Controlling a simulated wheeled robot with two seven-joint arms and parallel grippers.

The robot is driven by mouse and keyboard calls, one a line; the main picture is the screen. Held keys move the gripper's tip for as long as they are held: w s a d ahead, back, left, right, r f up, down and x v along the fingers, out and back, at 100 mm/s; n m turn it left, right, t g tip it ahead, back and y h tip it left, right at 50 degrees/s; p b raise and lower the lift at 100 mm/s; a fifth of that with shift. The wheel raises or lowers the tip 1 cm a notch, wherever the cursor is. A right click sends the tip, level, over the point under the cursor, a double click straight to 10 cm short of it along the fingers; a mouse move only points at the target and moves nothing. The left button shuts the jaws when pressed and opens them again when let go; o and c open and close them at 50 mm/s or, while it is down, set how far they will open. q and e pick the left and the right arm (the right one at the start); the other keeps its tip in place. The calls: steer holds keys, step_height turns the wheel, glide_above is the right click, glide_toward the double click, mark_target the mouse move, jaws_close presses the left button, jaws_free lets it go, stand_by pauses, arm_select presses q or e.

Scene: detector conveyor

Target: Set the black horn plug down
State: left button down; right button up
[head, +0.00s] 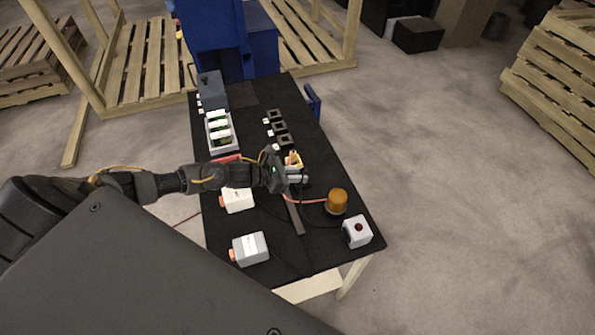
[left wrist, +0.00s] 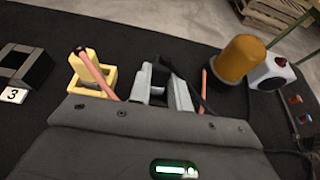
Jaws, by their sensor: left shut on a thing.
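My left gripper (head: 299,178) is low over the middle of the black table. In the left wrist view its grey fingers (left wrist: 162,88) are shut on a small dark piece, taken to be the black horn plug (left wrist: 158,93); the fingers hide most of it. A black cable runs up beside the right finger. I cannot tell whether the plug touches the table. A yellow block (left wrist: 93,78) with a red wire across it stands just left of the fingers; it also shows in the head view (head: 293,158). My right gripper is not in view.
Black sockets (head: 279,127) with white tags stand behind the gripper. An orange beacon (head: 338,200) and a white button box (head: 357,232) stand to the right. Two pale boxes (head: 239,200) (head: 250,248) lie front left. A tray (head: 232,149) holds green-marked items. Wires cross the table.

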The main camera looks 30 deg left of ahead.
arm_select(q)
steer(key=shift+f, duration=0.1)
steer(key=shift+f+b, duration=0.2)
steer(key=shift+b, duration=0.15)
steer(key=c, duration=1.3)
jaws_free()
steer(key=shift+r, duration=0.1)
steer(key=shift+r+p, duration=0.25)
steer(key=shift+p, duration=0.15)
steer(key=b+v, duration=0.1)
steer(key=v, duration=0.2)
steer(key=b+v, duration=0.1)
steer(key=v, duration=0.3)
steer(key=b+v, duration=0.1)
steer(key=v, duration=0.2)
steer(key=shift+s+a+f, duration=0.2)
steer(key=shift+s+a, duration=0.05)
steer(key=shift+s, duration=0.05)
steer(key=shift+v, duration=0.75)
steer(key=shift+d+r, duration=0.1)
steer(key=shift+r, duration=0.05)
